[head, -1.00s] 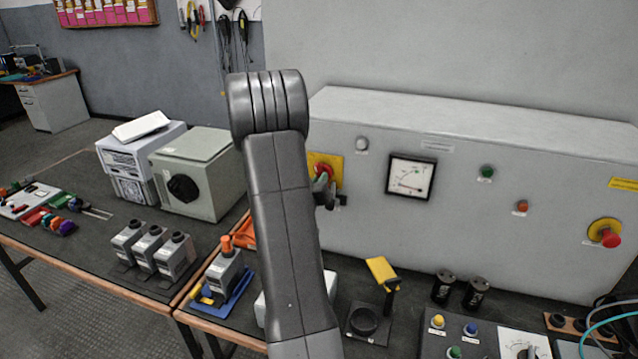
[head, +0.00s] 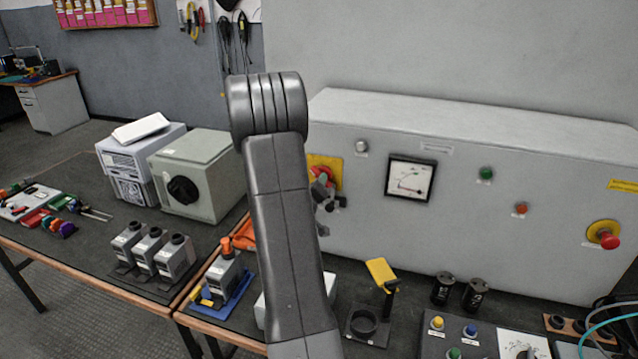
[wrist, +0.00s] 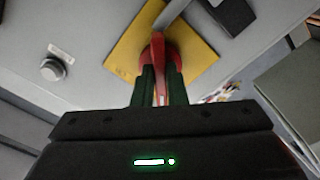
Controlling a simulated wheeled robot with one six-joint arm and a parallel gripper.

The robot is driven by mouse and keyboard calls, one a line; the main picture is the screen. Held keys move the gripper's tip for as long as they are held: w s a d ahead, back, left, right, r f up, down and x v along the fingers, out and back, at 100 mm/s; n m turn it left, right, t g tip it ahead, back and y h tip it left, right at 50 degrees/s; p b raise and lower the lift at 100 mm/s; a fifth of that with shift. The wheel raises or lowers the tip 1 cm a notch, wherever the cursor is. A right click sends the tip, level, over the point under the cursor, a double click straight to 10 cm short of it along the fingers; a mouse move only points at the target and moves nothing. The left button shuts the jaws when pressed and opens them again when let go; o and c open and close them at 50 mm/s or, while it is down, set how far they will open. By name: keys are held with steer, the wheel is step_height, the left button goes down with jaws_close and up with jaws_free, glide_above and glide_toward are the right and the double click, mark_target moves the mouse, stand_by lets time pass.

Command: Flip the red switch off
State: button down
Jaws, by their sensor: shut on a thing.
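The red switch (head: 321,172) sits on a yellow square plate (head: 334,162) on the front of the grey cabinet, partly hidden behind my arm in the head view. In the wrist view the red switch (wrist: 163,62) shows in front of its yellow plate (wrist: 128,48), with its red handle pointing toward my gripper. My gripper (wrist: 161,88) is shut on the red handle, one dark finger on each side of it. In the head view my gripper (head: 328,194) shows only in part beside my arm, at the switch.
The cabinet (head: 460,220) also bears a dial meter (head: 410,178), a green lamp (head: 486,173), an orange-red lamp (head: 521,209) and a red mushroom button (head: 608,238). A yellow-topped stand (head: 381,272) and two black cylinders (head: 443,289) stand on the bench below.

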steer(key=c, duration=1.5)
jaws_free()
steer(key=shift+o, duration=0.2)
steer(key=b+v, duration=0.3)
steer(key=v, duration=1.1)
steer(key=shift+w, duration=0.1)
steer(key=p+x, duration=0.3)
steer(key=x, duration=1)
steer(key=shift+w+d, duration=0.15)
steer(key=shift+w, duration=0.25)
